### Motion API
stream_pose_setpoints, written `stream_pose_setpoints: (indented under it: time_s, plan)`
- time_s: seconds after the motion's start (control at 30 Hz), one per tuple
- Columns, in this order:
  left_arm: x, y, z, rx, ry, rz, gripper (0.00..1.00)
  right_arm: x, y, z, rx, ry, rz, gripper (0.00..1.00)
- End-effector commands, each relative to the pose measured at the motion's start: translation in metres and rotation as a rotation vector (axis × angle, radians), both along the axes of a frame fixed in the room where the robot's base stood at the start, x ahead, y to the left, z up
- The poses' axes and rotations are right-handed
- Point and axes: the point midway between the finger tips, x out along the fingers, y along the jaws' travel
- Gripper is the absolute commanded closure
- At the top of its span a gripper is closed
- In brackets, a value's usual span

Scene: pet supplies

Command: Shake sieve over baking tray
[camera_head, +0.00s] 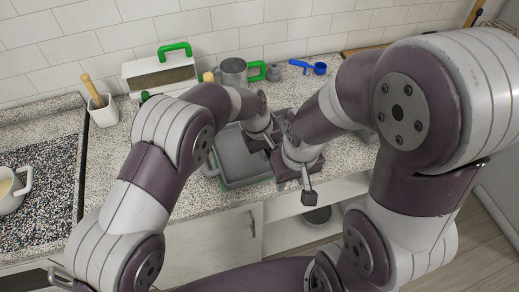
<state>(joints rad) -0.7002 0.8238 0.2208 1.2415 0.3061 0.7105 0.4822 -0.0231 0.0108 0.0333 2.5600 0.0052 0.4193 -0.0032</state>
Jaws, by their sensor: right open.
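A grey baking tray (237,183) with a greenish rim lies on the speckled counter, partly hidden by my arms. A metal cup (233,72) with a green handle stands behind it near the wall; I cannot tell whether it is the sieve. No other clear sieve shows. My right gripper (299,181) is open at the tray's front right, above the counter edge, with nothing visible in it. My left gripper (264,141) is over the tray's right part, close beside the right one. Its fingers are too small and covered to tell whether it is open.
A white box (157,72) with a green handle stands against the wall. A white holder (103,110) with a wooden-handled tool is at the left. A blue scoop (317,68) lies at the back. A white cup (12,190) stands on the stove at far left. Open shelves (285,236) show below.

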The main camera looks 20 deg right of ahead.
Motion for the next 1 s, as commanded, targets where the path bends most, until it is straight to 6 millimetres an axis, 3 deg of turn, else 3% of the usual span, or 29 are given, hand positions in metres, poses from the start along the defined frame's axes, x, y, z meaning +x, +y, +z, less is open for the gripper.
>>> stream_pose_setpoints:
  time_s: [0.2,0.4,0.43,0.5,0.57,0.63,0.67,0.7,0.73,0.77,0.8,0.87,1.0]
  plan:
    - [-0.003,-0.016,0.001,-0.001,-0.002,-0.001,1.00,0.000,0.000,0.004,0.000,0.000,0.000,0.57]
    - [-0.003,-0.016,0.001,-0.001,-0.002,0.000,1.00,0.000,0.000,0.003,0.000,0.000,0.000,0.57]
    - [-0.003,-0.015,0.001,-0.001,-0.002,0.001,1.00,0.000,0.000,0.003,0.000,0.000,0.000,0.57]
    - [-0.002,0.017,0.002,0.001,0.000,0.007,1.00,0.000,0.000,0.003,0.000,0.000,0.000,0.57]
    - [-0.004,-0.017,-0.001,-0.003,-0.003,-0.008,1.00,0.000,0.000,0.003,0.000,0.000,0.000,0.57]
    - [-0.002,0.015,0.002,0.001,0.000,0.008,1.00,0.000,0.000,0.004,0.000,0.000,0.000,0.57]
    - [-0.003,0.010,0.001,0.000,-0.002,0.001,1.00,0.000,0.000,0.003,0.000,0.000,0.000,0.57]
    - [-0.004,-0.017,-0.001,-0.003,-0.003,-0.008,1.00,0.000,0.000,0.003,0.000,0.000,0.000,0.57]
    - [-0.003,-0.012,0.001,-0.002,-0.002,-0.001,1.00,0.000,0.000,0.003,0.000,0.000,0.000,0.57]
    - [-0.002,0.009,0.002,0.001,0.001,0.006,1.00,0.000,0.000,0.004,0.000,0.000,0.000,0.57]
    - [-0.003,0.010,0.001,0.000,-0.002,0.001,1.00,0.000,0.000,0.003,0.000,0.000,0.000,0.57]
    - [-0.003,-0.021,-0.001,-0.003,-0.004,-0.006,1.00,0.000,0.000,0.003,0.000,0.000,0.000,0.57]
    - [-0.003,-0.016,0.001,-0.001,-0.002,0.000,1.00,0.000,0.000,0.003,0.000,0.000,0.000,0.57]
